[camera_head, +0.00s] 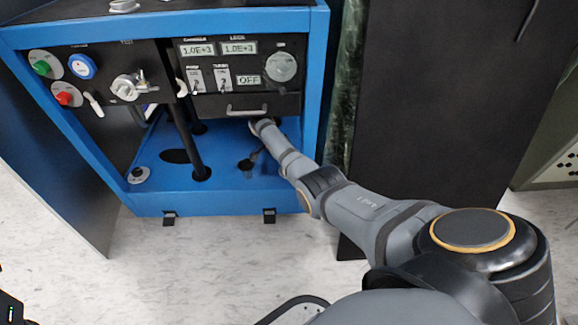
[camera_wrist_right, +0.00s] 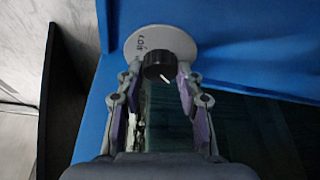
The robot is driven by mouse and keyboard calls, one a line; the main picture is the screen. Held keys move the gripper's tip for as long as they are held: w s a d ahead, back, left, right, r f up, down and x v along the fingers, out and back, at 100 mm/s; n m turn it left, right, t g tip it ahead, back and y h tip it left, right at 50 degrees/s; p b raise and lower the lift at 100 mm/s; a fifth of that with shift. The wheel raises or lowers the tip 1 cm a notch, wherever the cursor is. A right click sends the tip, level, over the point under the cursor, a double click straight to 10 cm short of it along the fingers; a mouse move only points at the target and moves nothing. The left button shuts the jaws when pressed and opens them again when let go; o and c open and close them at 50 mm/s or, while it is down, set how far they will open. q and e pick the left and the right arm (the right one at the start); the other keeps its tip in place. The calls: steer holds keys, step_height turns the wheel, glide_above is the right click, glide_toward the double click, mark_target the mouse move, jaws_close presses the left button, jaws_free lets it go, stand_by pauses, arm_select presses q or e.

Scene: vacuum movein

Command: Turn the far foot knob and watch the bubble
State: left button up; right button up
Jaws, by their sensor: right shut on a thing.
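The black knob (camera_wrist_right: 158,67) has a white pointer line and sits on a round white lettered plate (camera_wrist_right: 135,42) on blue metal. My right gripper (camera_wrist_right: 160,76) has one finger on each side of this knob and is shut on it. In the head view my right arm reaches into the blue frame (camera_head: 245,203), and the right gripper tips are hidden under the panel. Another black knob on a white plate (camera_head: 138,175) is at the frame's front left corner. I cannot make out a bubble. A black part with a green light at the lower left edge may be my left gripper.
Above the frame's deck are a left valve panel (camera_head: 100,85) and a right panel with displays (camera_head: 240,65) and a drawer handle (camera_head: 247,111). A black post (camera_head: 190,145) stands on the deck. A tall dark cabinet (camera_head: 450,90) is at the right. The floor in front is mostly clear.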

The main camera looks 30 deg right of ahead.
steer(key=shift+m+g+b, duration=0.4)
steer(key=shift+m+b, duration=0.6)
steer(key=shift+m, duration=0.2)
steer(key=o, duration=0.9)
